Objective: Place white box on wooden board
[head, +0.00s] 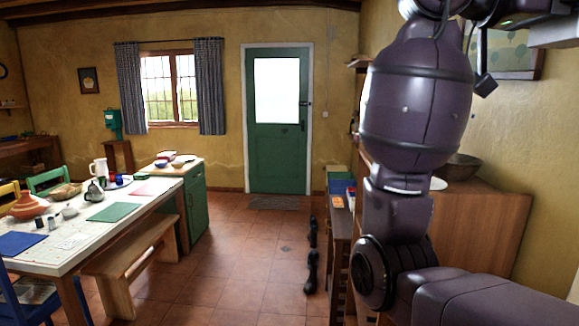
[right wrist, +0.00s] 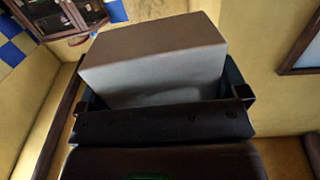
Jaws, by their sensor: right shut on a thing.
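The white box (right wrist: 150,62) fills the middle of the right wrist view, its faces looking brownish and grey in shade. My right gripper (right wrist: 164,92) is shut on it, with a dark finger at each side of the box. My left gripper is in neither view. I cannot pick out the wooden board in either view.
A long table (head: 130,225) with dishes and coloured mats stands at the left, with a wooden bench (head: 125,262) beside it. A wooden cabinet (head: 480,225) with a bowl (head: 457,167) is behind my right arm. The tiled floor (head: 245,250) towards the green door (head: 277,150) is mostly clear.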

